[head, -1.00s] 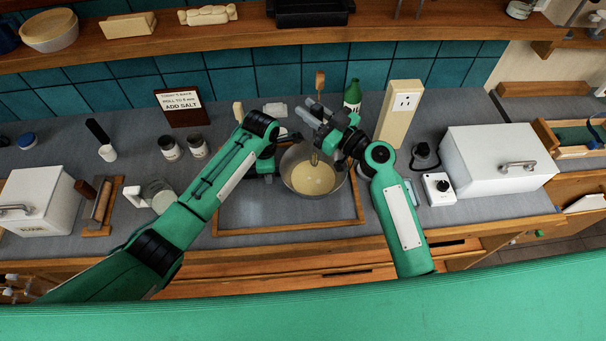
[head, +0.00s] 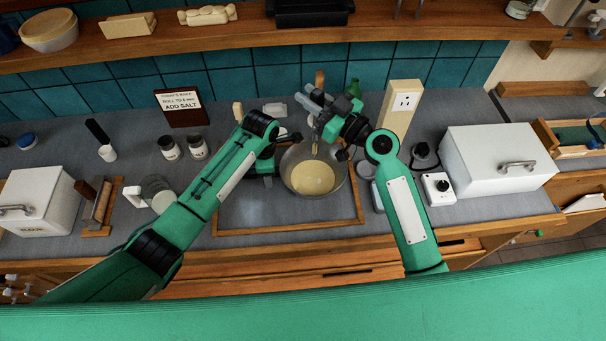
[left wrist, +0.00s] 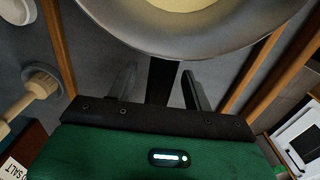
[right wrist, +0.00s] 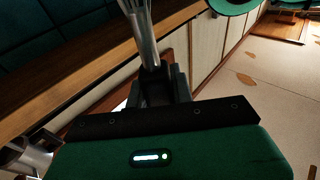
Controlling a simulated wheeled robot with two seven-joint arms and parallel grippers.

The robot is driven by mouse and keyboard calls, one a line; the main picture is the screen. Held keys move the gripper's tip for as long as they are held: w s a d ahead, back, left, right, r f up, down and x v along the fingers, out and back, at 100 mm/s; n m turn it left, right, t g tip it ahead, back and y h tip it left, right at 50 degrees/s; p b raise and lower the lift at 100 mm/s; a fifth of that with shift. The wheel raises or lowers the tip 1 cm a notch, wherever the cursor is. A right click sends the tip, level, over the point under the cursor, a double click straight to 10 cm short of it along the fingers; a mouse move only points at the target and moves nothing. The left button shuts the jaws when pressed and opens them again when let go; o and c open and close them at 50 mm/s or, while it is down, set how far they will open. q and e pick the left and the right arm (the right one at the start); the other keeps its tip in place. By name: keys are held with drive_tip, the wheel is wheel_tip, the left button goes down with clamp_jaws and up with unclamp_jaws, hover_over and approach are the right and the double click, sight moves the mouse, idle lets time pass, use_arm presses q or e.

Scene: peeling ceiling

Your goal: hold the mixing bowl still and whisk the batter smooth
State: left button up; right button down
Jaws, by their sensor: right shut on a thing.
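The metal mixing bowl (head: 343,181) sits on a wood-framed board and holds pale yellow batter (head: 312,179). The bowl's rim also fills the top of the left wrist view (left wrist: 200,48). My left gripper (left wrist: 158,88) is open at the bowl's left side, its fingers apart below the rim; I cannot tell whether they touch it. My right gripper (head: 322,116) is shut on the whisk (right wrist: 147,45), whose metal handle shows between the fingers.
A white box (head: 495,160) and a small dial unit (head: 438,188) are to the right. Jars (head: 169,148), a glass jug (head: 158,193) and a recipe sign (head: 181,105) are to the left.

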use_arm(q)
drive_tip(key=shift+r, duration=0.1)
wheel_tip(320, 180, up, 7)
drive_tip(key=shift+r, duration=0.15)
idle(0.4)
